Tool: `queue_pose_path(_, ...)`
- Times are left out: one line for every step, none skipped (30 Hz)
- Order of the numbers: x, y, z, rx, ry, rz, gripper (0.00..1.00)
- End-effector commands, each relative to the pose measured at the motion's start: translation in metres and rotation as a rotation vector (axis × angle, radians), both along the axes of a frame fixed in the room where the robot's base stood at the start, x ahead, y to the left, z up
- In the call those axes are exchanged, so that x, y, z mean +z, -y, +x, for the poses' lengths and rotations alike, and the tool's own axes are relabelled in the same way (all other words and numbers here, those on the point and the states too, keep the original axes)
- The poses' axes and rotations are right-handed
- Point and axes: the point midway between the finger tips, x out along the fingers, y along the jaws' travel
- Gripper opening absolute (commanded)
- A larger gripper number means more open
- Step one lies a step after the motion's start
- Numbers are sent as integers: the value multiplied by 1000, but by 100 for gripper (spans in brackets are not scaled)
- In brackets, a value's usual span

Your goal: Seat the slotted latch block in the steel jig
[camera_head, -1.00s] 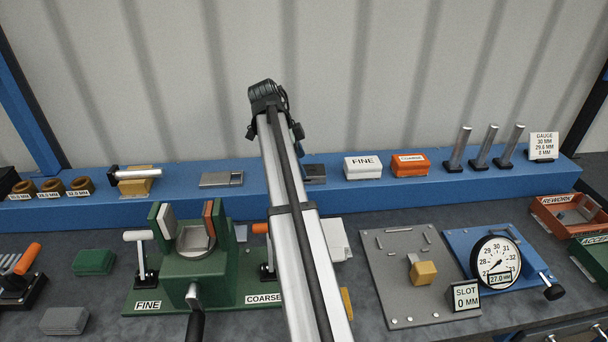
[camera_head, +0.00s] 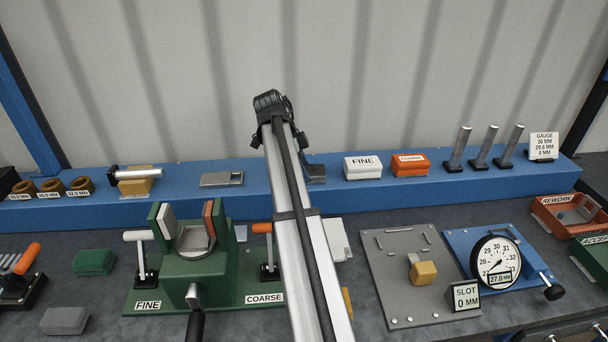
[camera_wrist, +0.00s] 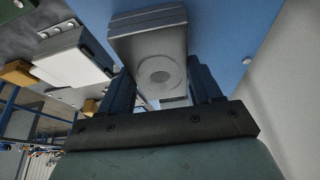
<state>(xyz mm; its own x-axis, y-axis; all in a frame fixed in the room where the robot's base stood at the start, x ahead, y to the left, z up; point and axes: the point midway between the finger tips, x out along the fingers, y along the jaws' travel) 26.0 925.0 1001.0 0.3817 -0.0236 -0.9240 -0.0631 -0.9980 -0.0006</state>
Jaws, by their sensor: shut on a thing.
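In the wrist view my gripper (camera_wrist: 160,76) has its two dark fingers on either side of a grey metal piece (camera_wrist: 178,42) with a round recess in its face. It is shut on this piece, which looks like the latch block; its slot is not clear. A darker grey edge runs along its far left side, and I cannot tell if that is a separate part. In the head view my gripper is hidden behind my arm. A flat grey steel piece with a square pocket (camera_head: 215,180), possibly the jig, lies on the blue shelf. A dark grey piece (camera_head: 317,173) shows beside my arm.
In front stand a green vise fixture (camera_head: 190,272), a grey plate (camera_head: 385,300) with a yellow block, and a dial gauge (camera_head: 495,258).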

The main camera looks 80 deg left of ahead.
Motion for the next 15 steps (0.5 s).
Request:
queue_pose_path(0,0,0,0,0,0,38)
queue_pose_path(0,0,0,0,0,0,35)
queue_pose_path(0,0,0,0,0,0,31)
queue_pose_path(0,0,0,0,0,0,28)
queue_pose_path(0,0,0,0,0,0,26)
queue_pose_path(0,0,0,0,0,0,22)
queue_pose_path(0,0,0,0,0,0,19)
queue_pose_path(0,0,0,0,0,0,16)
queue_pose_path(0,0,0,0,0,0,12)
queue_pose_path(0,0,0,0,0,0,9)
queue_pose_path(0,0,0,0,0,0,6)
queue_pose_path(0,0,0,0,0,0,3)
queue_pose_path(0,0,0,0,0,0,0)
queue_pose_path(0,0,0,0,0,0,0)
queue_pose_path(0,0,0,0,0,0,0)
